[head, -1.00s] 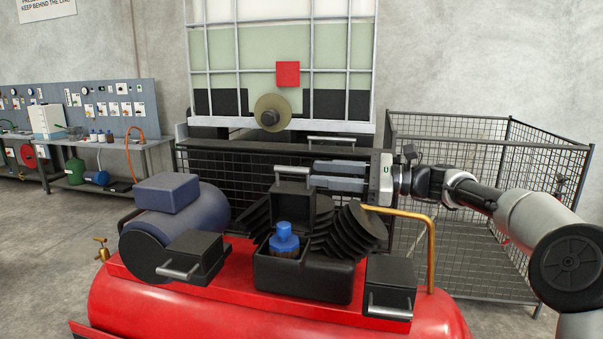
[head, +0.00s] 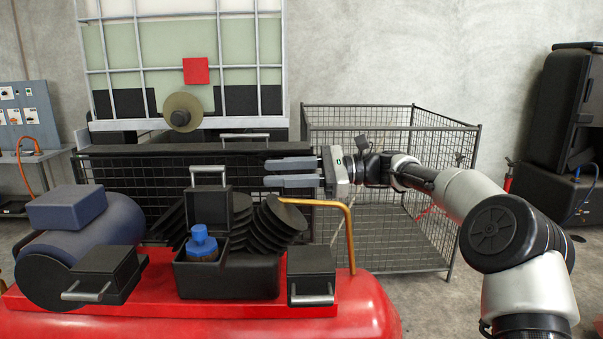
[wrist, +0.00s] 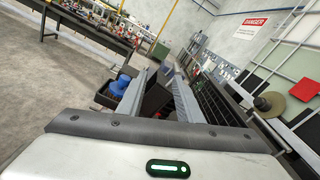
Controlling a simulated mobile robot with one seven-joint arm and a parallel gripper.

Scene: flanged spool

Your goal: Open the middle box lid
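The middle box (head: 228,278) is a black box on the red machine. Its lid (head: 207,205) stands upright, with a grey bar handle (head: 208,169) at the top. A blue-topped object (head: 202,243) shows inside the open box, and its blue top also shows in the wrist view (wrist: 122,83). My gripper (head: 266,172) is open and empty, its fingers pointing left. It is to the right of the lid's handle at about the same height in the picture, with a clear gap between. In the wrist view, a dark shape, probably the lid, appears between the fingers (wrist: 158,84).
A left box (head: 108,270) and a right box (head: 311,270) are closed, with handles in front. An orange-brown pipe (head: 349,235) rises at the right. Black ribbed pieces (head: 275,223) lie behind the middle box. A mesh cage (head: 390,215) stands behind my arm.

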